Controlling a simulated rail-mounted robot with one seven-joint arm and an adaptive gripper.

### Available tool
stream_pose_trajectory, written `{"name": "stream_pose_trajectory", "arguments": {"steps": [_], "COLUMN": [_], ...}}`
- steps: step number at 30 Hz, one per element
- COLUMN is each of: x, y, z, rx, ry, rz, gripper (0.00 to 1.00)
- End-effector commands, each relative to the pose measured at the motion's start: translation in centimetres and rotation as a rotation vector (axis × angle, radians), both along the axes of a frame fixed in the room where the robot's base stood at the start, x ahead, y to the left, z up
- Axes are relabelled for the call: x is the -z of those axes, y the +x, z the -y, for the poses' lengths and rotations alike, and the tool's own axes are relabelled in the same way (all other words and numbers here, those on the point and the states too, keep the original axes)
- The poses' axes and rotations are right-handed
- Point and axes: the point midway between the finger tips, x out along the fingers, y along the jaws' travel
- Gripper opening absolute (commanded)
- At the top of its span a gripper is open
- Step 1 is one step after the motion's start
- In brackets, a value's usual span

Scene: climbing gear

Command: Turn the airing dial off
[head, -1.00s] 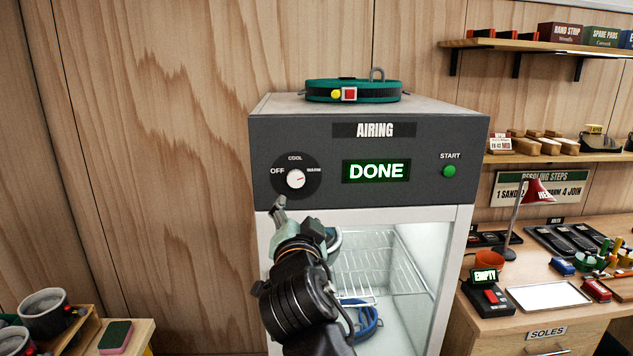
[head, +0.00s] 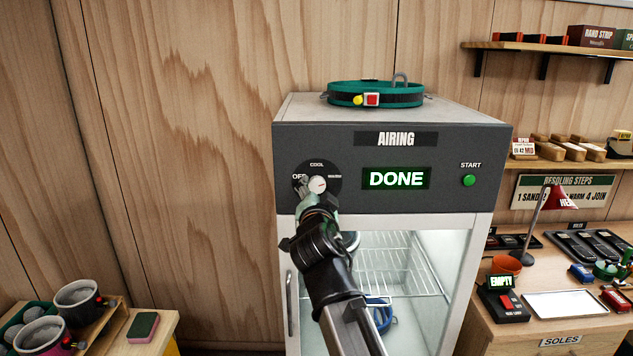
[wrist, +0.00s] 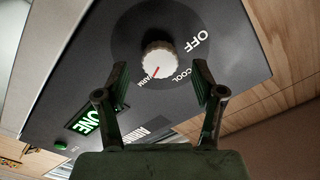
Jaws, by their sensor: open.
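The airing dial is a white knob (head: 317,184) on a black disc at the left of the grey airing cabinet's (head: 460,140) front panel. The disc carries the words OFF, COOL and WARM. In the wrist view the knob (wrist: 159,61) shows whole, and its red mark points toward WARM. My gripper (head: 311,190) is in front of the dial and hides part of the disc in the head view. In the wrist view my gripper (wrist: 161,84) is open, with one finger either side of the knob's near edge. I see no clear contact with the knob.
A green display (head: 396,179) reads DONE, with a green START button (head: 468,181) to its right. A teal harness belt (head: 375,94) lies on top of the cabinet. The glass door (head: 400,275) is below the panel. The wood wall at left is bare.

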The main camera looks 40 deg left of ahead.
Motion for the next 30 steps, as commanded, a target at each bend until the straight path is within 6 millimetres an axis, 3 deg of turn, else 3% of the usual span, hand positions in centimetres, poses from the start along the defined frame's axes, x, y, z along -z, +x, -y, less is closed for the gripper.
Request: {"name": "stream_pose_trajectory", "arguments": {"steps": [6, 18, 23, 30], "x": [-0.1, 0.0, 0.0, 0.0], "y": [1.9, 2.2, 2.2, 2.2], "z": [-1.5, -1.8, -1.8, -1.8], "rx": [0.001, 0.0, 0.0, 0.0], "ry": [0.0, 0.0, 0.0, -0.002], "rz": [-0.001, 0.0, 0.0, 0.002], "gripper": [0.68, 0.68, 0.11, 0.08]}}
